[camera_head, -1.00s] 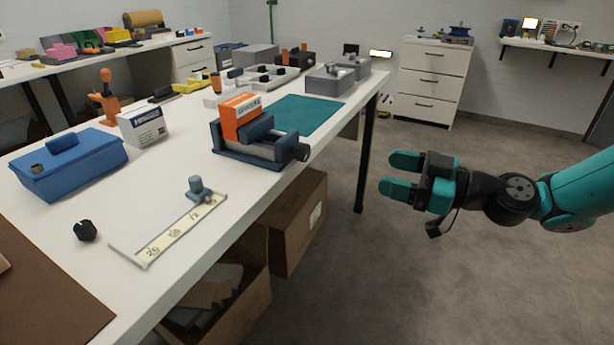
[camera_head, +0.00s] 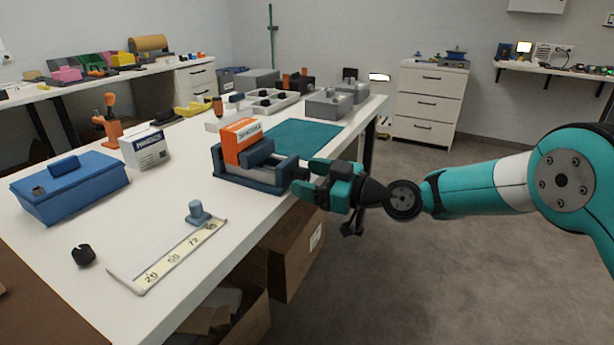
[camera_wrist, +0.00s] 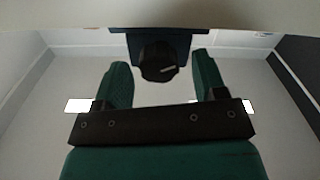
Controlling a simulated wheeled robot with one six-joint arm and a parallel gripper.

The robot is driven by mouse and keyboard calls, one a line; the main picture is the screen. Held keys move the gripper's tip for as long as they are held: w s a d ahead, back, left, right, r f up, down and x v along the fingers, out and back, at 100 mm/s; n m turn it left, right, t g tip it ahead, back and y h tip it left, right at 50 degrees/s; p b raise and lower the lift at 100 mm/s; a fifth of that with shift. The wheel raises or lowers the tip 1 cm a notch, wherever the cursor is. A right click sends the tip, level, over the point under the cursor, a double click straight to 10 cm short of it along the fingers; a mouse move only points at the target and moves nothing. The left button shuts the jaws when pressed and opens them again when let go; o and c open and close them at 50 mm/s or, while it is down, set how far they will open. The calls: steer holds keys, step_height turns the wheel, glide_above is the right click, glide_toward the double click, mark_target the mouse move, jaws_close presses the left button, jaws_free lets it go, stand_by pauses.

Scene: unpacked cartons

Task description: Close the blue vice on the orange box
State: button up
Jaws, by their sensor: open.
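The blue vice (camera_head: 262,180) stands on the white workbench near its right edge. The orange box (camera_head: 240,136) sits upright between its jaws; I cannot tell whether both jaws touch it. In the wrist view the vice's dark round knob (camera_wrist: 158,61) shows below the blue vice body (camera_wrist: 188,38), between and just beyond my open fingers. My gripper (camera_head: 306,178) is at the vice's right end, at the knob, which it largely hides in the head view. My gripper also shows in the wrist view (camera_wrist: 160,80), open, with a gap on both sides of the knob.
The white workbench (camera_head: 190,235) has a teal mat (camera_head: 303,138) behind the vice. A blue toolbox (camera_head: 70,190), a white carton (camera_head: 145,148) and a measuring slide (camera_head: 160,265) lie to the left. Open cardboard boxes (camera_head: 295,245) stand below the bench's edge. The floor to the right is clear.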

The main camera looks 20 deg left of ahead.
steer(key=shift+a, duration=0.35)
steer(key=c, duration=0.9)
steer(key=m, duration=0.5)
steer(key=shift+w+m, duration=0.15)
steer(key=shift+m, duration=0.25)
steer(key=shift+c, duration=0.2)
steer(key=o, duration=0.9)
steer(key=shift+o, duration=0.2)
